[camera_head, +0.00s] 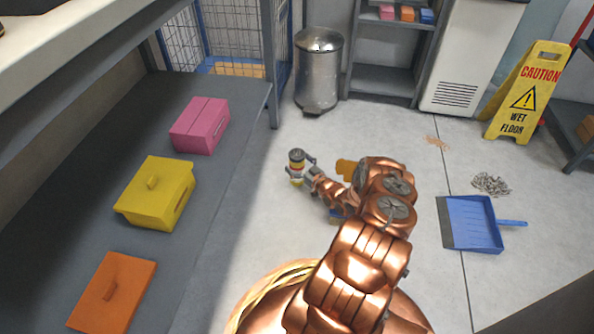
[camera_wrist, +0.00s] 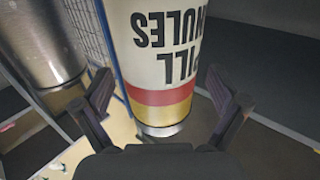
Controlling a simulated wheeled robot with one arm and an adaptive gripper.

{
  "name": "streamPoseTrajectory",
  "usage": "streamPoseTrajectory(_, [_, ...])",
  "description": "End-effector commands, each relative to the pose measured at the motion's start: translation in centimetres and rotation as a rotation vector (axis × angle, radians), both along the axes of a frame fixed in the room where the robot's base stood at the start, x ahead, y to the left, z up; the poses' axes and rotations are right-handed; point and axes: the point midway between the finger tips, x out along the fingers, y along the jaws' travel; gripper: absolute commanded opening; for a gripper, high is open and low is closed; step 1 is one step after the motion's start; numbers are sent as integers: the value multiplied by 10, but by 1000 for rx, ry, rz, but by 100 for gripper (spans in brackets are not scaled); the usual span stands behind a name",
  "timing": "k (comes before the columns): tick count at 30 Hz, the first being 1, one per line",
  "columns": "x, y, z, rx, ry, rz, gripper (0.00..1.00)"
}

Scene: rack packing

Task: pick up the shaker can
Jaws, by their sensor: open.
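The shaker can (camera_head: 296,167) is a small cylinder with a grey top and yellow and red bands, left of my gripper in the head view. In the wrist view the can (camera_wrist: 163,60) is large and cream, with upside-down black lettering, red and yellow bands and a metal end. My gripper (camera_head: 308,171) is open beside it. In the wrist view the fingers of my gripper (camera_wrist: 162,88) stand one on each side of the can, with visible gaps. Part of the can lies outside the wrist view.
A grey table (camera_head: 222,190) at left holds pink (camera_head: 200,126), yellow (camera_head: 154,205) and orange (camera_head: 112,293) boxes. A metal bin (camera_head: 317,80) stands behind. A blue dustpan (camera_head: 471,224), grey debris (camera_head: 491,184) and a wet-floor sign (camera_head: 524,95) are at right.

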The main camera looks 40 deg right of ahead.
Motion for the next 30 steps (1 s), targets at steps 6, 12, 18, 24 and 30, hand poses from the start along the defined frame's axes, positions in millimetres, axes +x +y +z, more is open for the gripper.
streamPoseTrajectory(6, [4, -1, 0, 1, 0, -2, 97])
streamPoseTrajectory(12, [4, -1, 0, 1, 0, -2, 90])
streamPoseTrajectory(18, [4, -1, 0, 1, 0, -2, 69])
streamPoseTrajectory(24, [4, -1, 0, 1, 0, -2, 48])
streamPoseTrajectory(30, [4, -1, 0, 1, 0, -2, 27])
